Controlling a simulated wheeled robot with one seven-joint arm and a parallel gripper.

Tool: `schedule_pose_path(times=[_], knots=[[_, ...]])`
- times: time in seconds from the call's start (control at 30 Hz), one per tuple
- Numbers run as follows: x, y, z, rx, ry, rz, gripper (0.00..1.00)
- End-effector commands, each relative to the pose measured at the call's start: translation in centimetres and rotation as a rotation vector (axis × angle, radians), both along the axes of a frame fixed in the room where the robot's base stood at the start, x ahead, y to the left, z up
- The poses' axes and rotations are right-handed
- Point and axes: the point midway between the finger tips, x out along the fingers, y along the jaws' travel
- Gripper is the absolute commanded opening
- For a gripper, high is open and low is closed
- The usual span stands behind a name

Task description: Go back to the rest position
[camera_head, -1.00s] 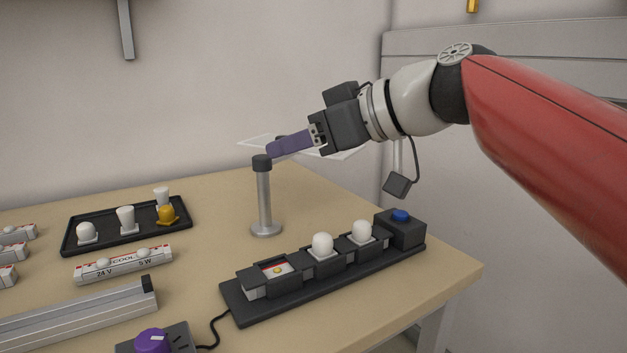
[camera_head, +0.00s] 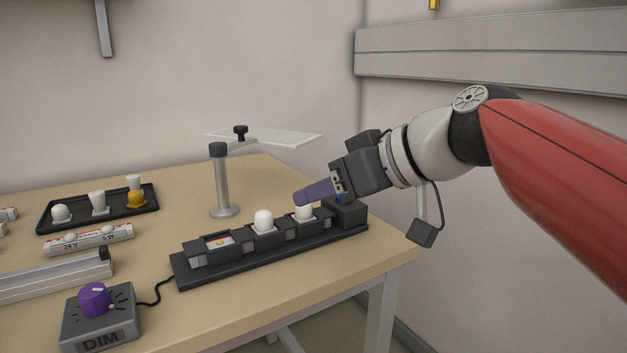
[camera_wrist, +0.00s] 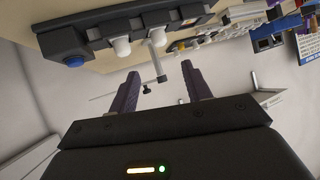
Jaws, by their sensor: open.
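My gripper (camera_head: 301,198) has purple fingers and shows in the head view at the right, in front of or above the right end of the black socket strip. In the wrist view my gripper (camera_wrist: 160,80) is open, with nothing between its two fingers. The black strip (camera_head: 190,278) lies on the table and bears two white bulbs; the left one (camera_head: 264,221) is clear, and the right one (camera_head: 304,212) is partly hidden by my fingers. The blue button at the strip's right end is mostly hidden behind my gripper in the head view; it shows in the wrist view (camera_wrist: 76,61).
A post (camera_head: 221,185) with a clear plate (camera_head: 285,137) stands behind the strip. A black tray (camera_head: 52,224) with white and yellow bulbs is at the left. A grey dimmer box (camera_head: 125,318) with a purple knob is in front. A wall rail (camera_head: 480,60) runs behind my arm.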

Motion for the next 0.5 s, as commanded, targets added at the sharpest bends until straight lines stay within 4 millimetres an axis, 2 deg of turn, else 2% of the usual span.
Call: schedule_pose_path(times=[0.27, 0.37, 0.4, 0.5], knots=[[-3.3, -4.2, -9.7, -0.086, 0.187, -0.226, 0.49], [-5.4, -6.3, -14.9, -0.139, 0.268, -0.353, 0.49], [-6.5, -7.3, -17.3, -0.167, 0.301, -0.415, 0.49], [-9.1, -9.7, -23.0, -0.233, 0.371, -0.573, 0.49]])
